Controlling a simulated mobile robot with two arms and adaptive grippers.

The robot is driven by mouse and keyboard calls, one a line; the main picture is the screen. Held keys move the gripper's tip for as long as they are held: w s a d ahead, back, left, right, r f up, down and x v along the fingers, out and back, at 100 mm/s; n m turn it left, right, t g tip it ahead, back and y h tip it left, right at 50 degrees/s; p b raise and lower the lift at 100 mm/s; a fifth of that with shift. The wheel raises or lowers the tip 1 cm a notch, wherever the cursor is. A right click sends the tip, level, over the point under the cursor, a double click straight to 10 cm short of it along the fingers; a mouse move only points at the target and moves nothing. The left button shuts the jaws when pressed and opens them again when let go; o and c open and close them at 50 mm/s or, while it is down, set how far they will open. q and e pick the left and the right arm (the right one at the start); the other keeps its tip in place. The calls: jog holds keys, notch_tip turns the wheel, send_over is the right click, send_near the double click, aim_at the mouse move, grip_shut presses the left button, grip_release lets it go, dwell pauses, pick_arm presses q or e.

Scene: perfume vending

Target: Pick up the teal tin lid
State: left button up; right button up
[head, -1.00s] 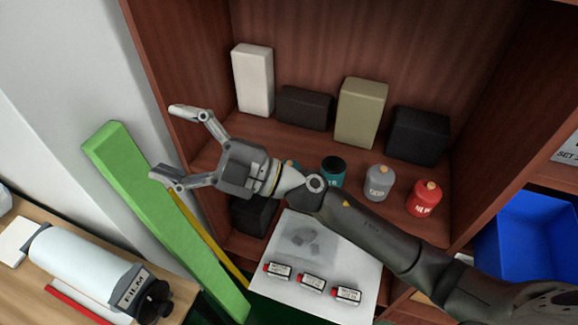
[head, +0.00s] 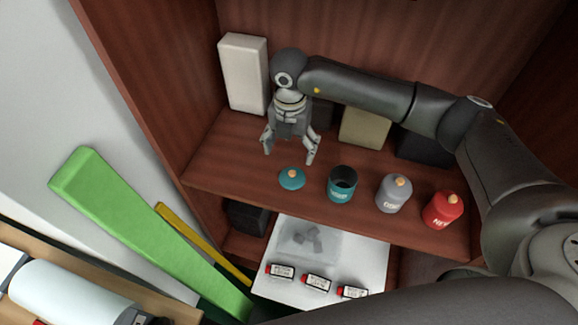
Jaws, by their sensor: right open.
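The teal tin lid (head: 292,179) lies on the wooden shelf near its front edge, with a small tan knob on top. The open teal tin (head: 342,184) stands upright just to its right, its dark inside showing. My right gripper (head: 289,157) points down with its fingers spread, above and slightly behind the lid. It holds nothing, and I see a gap between the fingertips and the knob. My left gripper is not in view.
A grey tin (head: 393,195) and a red tin (head: 442,210), both lidded, stand further right. A white box (head: 243,75) and other boxes line the back. A white board (head: 320,262) with small labelled bottles sits below. A green beam (head: 150,230) leans at left.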

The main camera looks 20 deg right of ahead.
aim_at(293, 173)
jog(key=f, duration=0.1)
jog(key=s+f, duration=0.1)
jog(key=f, duration=0.1)
jog(key=shift+a+f+p, duration=0.1)
jog(key=shift+f+p, duration=0.05)
jog(key=shift+p, duration=0.25)
jog(key=shift+f, duration=0.3)
jog(key=shift+w+f+p, duration=0.1)
jog(key=shift+f+p, duration=0.2)
jog(key=shift+f, duration=0.05)
jog(key=f, duration=0.1)
jog(key=f+p, duration=0.1)
jog(key=f, duration=0.1)
jog(key=shift+s+d+f+p, duration=0.2)
jog(key=shift+d+f+p, duration=0.05)
jog(key=shift+p, duration=0.15)
jog(key=shift+f, duration=0.55)
jog(key=shift+w, duration=0.1)
jog(key=shift+c, duration=1.3)
jog(key=c, duration=0.9)
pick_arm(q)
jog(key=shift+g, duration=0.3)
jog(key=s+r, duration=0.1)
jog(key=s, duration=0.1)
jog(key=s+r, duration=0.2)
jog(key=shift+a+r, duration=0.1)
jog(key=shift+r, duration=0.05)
pick_arm(e)
jog(key=shift+c, duration=0.3)
